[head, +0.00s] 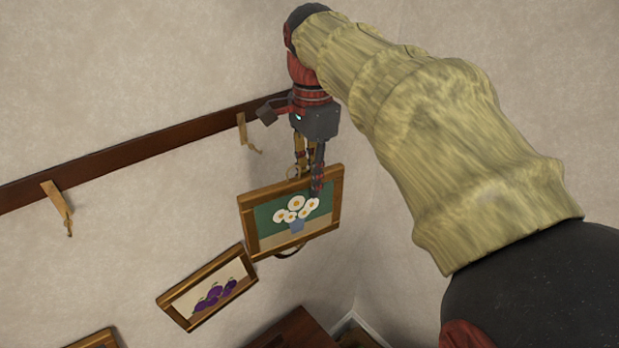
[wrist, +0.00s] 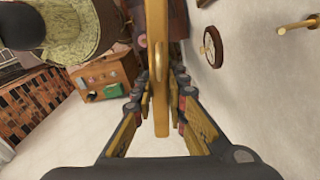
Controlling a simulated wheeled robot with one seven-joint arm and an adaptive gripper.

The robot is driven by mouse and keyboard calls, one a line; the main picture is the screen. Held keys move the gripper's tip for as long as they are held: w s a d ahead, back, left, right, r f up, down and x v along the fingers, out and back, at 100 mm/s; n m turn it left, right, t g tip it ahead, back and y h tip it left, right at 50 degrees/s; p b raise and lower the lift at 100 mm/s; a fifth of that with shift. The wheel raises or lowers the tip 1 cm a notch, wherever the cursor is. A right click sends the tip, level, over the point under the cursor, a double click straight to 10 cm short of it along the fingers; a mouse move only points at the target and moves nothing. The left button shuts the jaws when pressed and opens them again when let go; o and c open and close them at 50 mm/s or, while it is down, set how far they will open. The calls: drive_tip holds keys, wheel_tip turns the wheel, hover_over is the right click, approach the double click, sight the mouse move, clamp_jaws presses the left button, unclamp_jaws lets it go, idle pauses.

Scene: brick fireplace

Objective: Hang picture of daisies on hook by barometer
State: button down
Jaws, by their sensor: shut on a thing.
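The picture of daisies (head: 268,238), white flowers in a blue vase on green in a wooden frame, hangs tilted below my gripper (head: 309,178) in the head view. My gripper is shut on its upper frame edge, and the frame shows edge-on between the fingers (wrist: 161,100) in the wrist view. A round dial (wrist: 212,46), likely the barometer, is on the wall in the wrist view. A brass peg or hook (wrist: 298,24) sticks out near it. In the head view, hooks hang on the dark rail at left (head: 57,203) and nearer my gripper (head: 243,130).
A framed eggplant picture (head: 208,288) is on the wall below left, with another frame (head: 95,340) at the bottom edge. A dark wooden furniture top (head: 293,332) is below. The wrist view shows a wooden cabinet (wrist: 103,72) and brickwork (wrist: 30,105). The wall at right is bare.

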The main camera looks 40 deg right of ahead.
drive_tip(key=shift+w, duration=0.15)
drive_tip(key=w+f+p, duration=0.2)
drive_tip(key=w+p, duration=0.3)
drive_tip(key=w, duration=0.7)
drive_tip(key=shift+w+a+p, duration=0.25)
drive_tip(key=shift+w+p, duration=0.1)
idle(1.2)
idle(0.7)
